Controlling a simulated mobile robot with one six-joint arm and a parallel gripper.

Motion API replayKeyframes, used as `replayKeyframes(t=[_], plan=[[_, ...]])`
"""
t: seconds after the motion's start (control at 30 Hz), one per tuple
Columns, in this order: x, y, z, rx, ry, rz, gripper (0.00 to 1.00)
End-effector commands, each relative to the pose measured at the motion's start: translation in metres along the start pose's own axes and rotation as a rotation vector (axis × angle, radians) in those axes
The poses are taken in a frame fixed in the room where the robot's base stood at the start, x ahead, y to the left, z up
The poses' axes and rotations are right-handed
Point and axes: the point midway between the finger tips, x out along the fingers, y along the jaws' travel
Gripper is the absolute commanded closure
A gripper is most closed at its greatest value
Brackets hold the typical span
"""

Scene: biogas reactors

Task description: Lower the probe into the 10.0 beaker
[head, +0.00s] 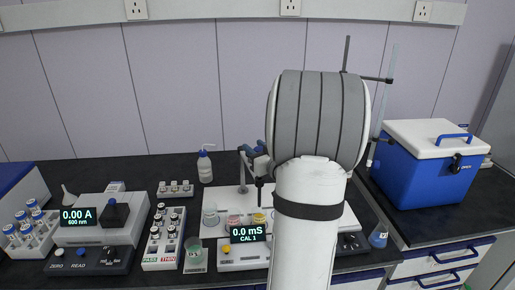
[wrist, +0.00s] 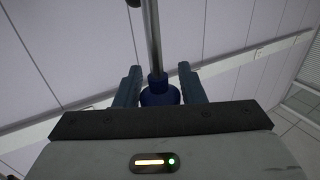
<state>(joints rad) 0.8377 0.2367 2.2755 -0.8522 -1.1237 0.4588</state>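The wrist view shows the two fingers of my gripper (wrist: 160,84) on either side of a blue collar or cap (wrist: 160,97), apparently the probe's, with a grey metal rod (wrist: 152,40) running up from it. In the head view, a dark slim tip, apparently the probe (head: 259,188), hangs below blue parts near the yellow beaker. On a white board stand a clear beaker (head: 210,214), a pink one (head: 233,217) and a yellow one (head: 259,218). Their labels are too small to read. My arm hides the area to the right.
The meter (head: 243,254) in front of the beakers reads 0.0 mS, CAL 1. A greenish beaker (head: 194,254), a vial rack (head: 164,237) and a photometer (head: 95,222) stand left. A wash bottle (head: 205,167) is behind. A blue cooler (head: 430,165) stands right.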

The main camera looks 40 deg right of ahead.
Motion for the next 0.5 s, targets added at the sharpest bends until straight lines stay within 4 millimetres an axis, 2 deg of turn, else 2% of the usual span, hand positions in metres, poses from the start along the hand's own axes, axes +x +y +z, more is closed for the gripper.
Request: replayKeyframes(t=[0.07, 0.4, 0.5], plan=[[-0.0002, 0.0002, -0.0001, 0.0, 0.0, 0.0, 0.71], [-0.0005, 0.0007, -0.0001, 0.0, 0.0, 0.001, 0.99], [-0.0005, 0.0008, -0.0001, 0.0, 0.0, 0.002, 1.0]])
